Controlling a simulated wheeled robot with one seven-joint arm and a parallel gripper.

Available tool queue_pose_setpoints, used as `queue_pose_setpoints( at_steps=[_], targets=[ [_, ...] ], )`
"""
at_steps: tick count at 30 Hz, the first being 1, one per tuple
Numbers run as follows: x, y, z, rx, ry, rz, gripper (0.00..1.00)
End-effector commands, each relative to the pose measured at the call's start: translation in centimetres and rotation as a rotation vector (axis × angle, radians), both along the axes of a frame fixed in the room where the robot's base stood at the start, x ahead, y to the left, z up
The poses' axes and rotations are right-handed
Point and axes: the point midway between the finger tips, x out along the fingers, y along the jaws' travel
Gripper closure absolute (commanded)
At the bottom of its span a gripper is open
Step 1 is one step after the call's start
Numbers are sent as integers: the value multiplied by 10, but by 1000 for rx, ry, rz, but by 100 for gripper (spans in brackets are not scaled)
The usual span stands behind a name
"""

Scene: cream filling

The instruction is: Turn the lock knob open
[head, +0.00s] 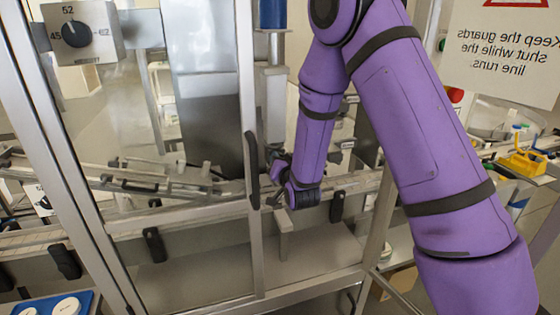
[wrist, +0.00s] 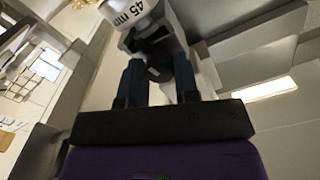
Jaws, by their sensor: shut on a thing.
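My gripper (head: 276,186) is inside the guarded machine, low behind the door post in the head view. In the wrist view my gripper (wrist: 157,62) has a dark finger on each side of a black knob (wrist: 158,73), and it is shut on that knob. The knob sits under a white part (wrist: 125,10) marked "45 mm". I take it to be the lock knob. Its turn position cannot be told. In the head view the knob is hidden by my gripper and arm.
A clear guard door with a metal post (head: 247,95) and dark handle (head: 252,160) stands just left of my arm. A conveyor (head: 190,212) runs behind it. A height dial (head: 76,34) is at upper left. A warning sign (head: 508,50) hangs at upper right.

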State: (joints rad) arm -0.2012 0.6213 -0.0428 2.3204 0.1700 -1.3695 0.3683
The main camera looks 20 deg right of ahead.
Motion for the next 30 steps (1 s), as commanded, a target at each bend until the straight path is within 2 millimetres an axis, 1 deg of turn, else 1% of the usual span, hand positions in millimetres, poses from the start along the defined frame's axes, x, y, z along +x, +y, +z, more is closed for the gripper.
queue_pose_setpoints(
  at_steps=[30],
  targets=[
    [-1,0,0,-960,2,2,95]
  ],
)
